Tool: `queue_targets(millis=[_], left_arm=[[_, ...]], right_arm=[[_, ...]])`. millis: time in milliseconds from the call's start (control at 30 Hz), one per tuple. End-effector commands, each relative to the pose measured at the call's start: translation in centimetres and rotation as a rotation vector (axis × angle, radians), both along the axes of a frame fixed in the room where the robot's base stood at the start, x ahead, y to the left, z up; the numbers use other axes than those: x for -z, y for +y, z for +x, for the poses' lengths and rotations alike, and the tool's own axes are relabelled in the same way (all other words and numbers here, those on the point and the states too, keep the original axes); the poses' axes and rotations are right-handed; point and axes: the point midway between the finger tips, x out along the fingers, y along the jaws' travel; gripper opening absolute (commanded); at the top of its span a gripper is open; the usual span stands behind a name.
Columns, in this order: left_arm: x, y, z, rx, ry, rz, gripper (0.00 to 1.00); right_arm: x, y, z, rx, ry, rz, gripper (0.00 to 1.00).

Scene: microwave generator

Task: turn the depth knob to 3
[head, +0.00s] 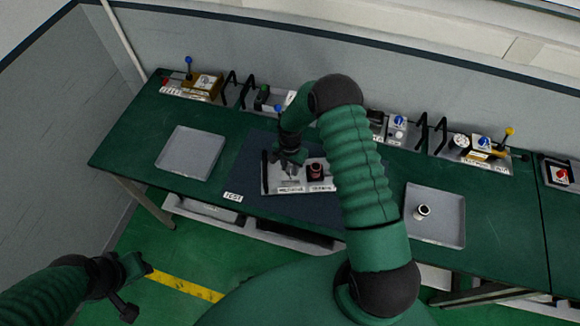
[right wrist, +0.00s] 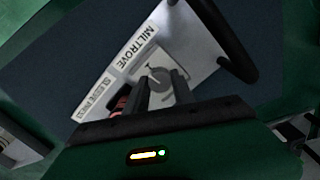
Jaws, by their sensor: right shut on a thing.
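A light grey panel unit (head: 272,181) with a black handle stands on the dark mat in the middle of the bench. It also shows in the right wrist view (right wrist: 188,38), with a label reading NILTROVE. A round grey knob (right wrist: 158,79) on a small plate shows there between my fingertips. My right gripper (head: 290,160) is over the unit, shut on this knob. The fingers partly hide the knob, and I cannot read its scale or setting. My left gripper (head: 127,284) hangs in front of the bench, away from the unit; its jaw opening is unclear.
A reddish-brown cylinder (head: 315,168) sits on the unit's right part. An empty grey tray (head: 190,152) lies left; another tray (head: 450,205) at right holds a small ring-like part (head: 423,211). Several control units with knobs and levers line the bench's back edge. My right arm covers the middle right.

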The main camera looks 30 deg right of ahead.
Motion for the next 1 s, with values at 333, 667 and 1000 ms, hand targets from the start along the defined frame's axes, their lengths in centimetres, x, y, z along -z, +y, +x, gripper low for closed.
queue_targets(millis=[333, 667, 1000], left_arm=[[0.0, 0.0, 0.0, 0.000, 0.000, 0.000, 0.36], [0.0, 0.0, 0.0, 0.000, 0.000, 0.000, 0.36], [1.9, 0.0, 0.0, 0.000, 0.000, 0.000, 0.36]], right_arm=[[-0.1, 0.0, 0.1, 0.000, -0.001, 0.000, 0.38], [0.0, 0.0, 0.1, 0.000, 0.000, 0.000, 0.52], [-4.3, -0.1, 0.2, 0.001, -0.006, -0.003, 0.52]])
